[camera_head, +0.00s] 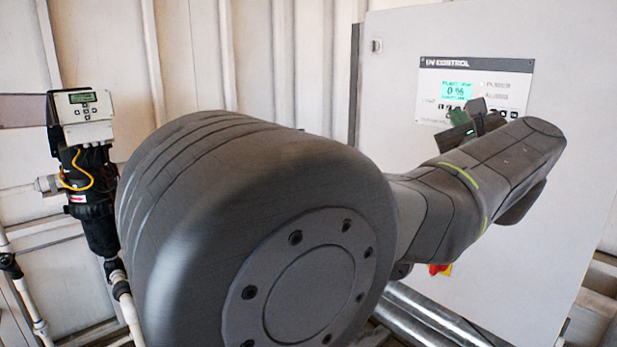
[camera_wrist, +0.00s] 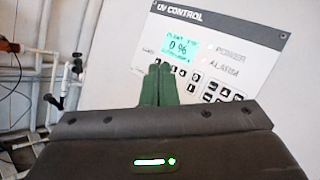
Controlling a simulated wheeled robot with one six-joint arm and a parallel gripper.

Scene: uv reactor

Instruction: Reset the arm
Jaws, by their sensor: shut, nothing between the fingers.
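My gripper shows in the wrist view (camera_wrist: 157,86) with its two green fingers shut together and nothing between them. In the head view my gripper (camera_head: 477,106) is partly hidden by my arm, in front of the same panel (camera_head: 512,90). My arm fills the middle of the head view and reaches right toward the grey cabinet (camera_head: 400,90).
A black dosing unit (camera_head: 88,190) with a small grey display box (camera_head: 83,105) is on the left wall with pipes. A red and yellow switch (camera_head: 440,269) shows below my arm. Metal pipes (camera_head: 420,315) run low in front of the cabinet.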

